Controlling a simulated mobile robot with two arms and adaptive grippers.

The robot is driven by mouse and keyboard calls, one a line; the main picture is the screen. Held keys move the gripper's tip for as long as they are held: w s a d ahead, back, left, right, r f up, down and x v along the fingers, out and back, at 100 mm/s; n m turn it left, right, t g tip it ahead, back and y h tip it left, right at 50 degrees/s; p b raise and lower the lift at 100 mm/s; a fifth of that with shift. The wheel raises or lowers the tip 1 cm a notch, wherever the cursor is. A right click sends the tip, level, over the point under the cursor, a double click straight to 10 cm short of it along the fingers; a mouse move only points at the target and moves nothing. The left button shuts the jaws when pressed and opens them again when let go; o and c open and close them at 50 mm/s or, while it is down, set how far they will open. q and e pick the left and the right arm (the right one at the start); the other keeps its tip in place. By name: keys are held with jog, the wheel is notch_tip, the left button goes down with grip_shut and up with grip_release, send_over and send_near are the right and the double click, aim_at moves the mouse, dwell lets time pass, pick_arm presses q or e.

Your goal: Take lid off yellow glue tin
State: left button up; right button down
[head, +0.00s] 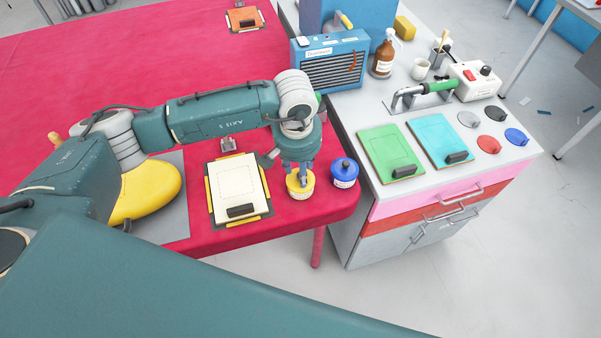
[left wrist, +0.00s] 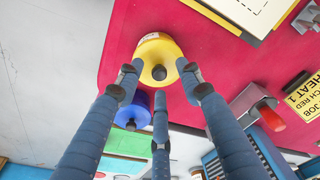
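The yellow glue tin (head: 300,191) stands near the front right corner of the red table, with a white label on its side. Its yellow lid (left wrist: 151,52) with a dark knob shows in the left wrist view and appears seated on the tin. My left gripper (head: 302,177) points down right above the tin and hides part of the lid. In the left wrist view its three fingers (left wrist: 160,82) are spread apart around the knob, with gaps visible; I cannot tell whether any finger touches the lid. My right gripper is not in view.
A blue tin (head: 345,172) stands close to the right of the yellow one. A cream board (head: 237,188) lies to the left. The grey bench (head: 350,115) adjoins at right, with a blue heater (head: 330,62), green board (head: 388,150) and turquoise board (head: 440,137).

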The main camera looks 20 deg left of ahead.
pick_arm(q)
jog(key=shift+w+f, duration=0.1)
jog(key=shift+f, duration=0.4)
grip_shut()
jog(key=shift+r, duration=0.1)
